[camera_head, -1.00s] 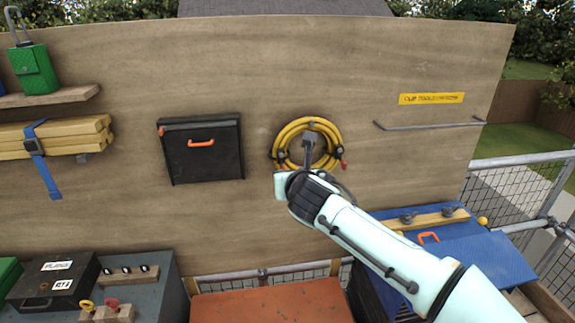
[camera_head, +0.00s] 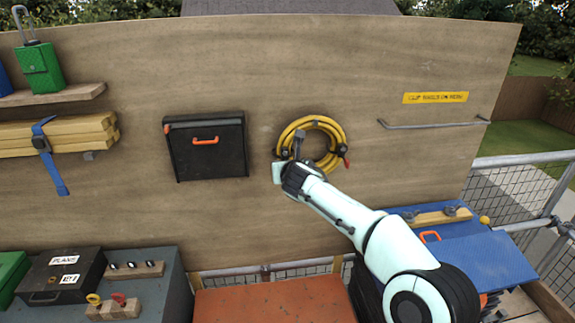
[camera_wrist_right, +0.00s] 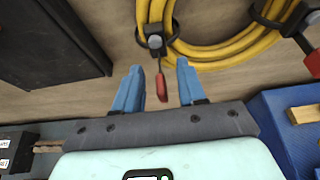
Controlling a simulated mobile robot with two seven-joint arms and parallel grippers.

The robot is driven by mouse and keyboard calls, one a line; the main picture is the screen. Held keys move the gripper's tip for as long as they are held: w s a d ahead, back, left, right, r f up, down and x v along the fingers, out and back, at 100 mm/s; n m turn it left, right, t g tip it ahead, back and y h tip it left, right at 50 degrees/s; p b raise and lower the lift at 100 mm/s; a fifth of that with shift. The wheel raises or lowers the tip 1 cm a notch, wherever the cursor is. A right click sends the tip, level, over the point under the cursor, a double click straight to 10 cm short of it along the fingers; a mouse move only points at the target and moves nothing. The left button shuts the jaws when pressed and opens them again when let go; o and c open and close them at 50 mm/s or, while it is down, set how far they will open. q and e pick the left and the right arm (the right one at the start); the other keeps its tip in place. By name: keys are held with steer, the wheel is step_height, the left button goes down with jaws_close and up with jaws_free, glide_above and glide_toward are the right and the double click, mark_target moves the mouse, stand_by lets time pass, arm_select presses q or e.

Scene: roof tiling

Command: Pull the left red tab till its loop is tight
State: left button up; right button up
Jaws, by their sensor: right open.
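A coil of yellow hose (camera_head: 335,130) hangs on the wooden board, and it shows close up in the right wrist view (camera_wrist_right: 215,56). A black loop (camera_wrist_right: 155,32) is around the coil's left side, with the left red tab (camera_wrist_right: 162,87) hanging below it on a thin dark cord. My right gripper (camera_wrist_right: 158,68) is open, and the tab shows between its two blue fingers without visible contact on either. In the head view my right gripper (camera_head: 299,142) covers the left tab. The right red tab (camera_head: 347,162) hangs at the coil's right side. My left gripper is not in view.
A black case (camera_head: 206,160) with an orange handle is on the board left of the coil. A metal rail (camera_head: 435,124) is to the right. A blue box (camera_head: 470,250) stands below right, under my arm. Bare board lies below the coil.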

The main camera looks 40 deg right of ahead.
jaws_close()
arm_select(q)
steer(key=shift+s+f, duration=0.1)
arm_select(e)
steer(key=shift+s+a, duration=0.1)
steer(key=shift+s, duration=0.05)
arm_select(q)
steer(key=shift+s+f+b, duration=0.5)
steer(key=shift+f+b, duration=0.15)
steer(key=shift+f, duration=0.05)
arm_select(e)
steer(key=shift+s+a, duration=0.35)
steer(key=shift+s, duration=0.35)
steer(key=shift+s+a, duration=0.35)
steer(key=shift+s, duration=0.3)
steer(key=o, duration=0.5)
jaws_free()
steer(key=shift+o, duration=0.2)
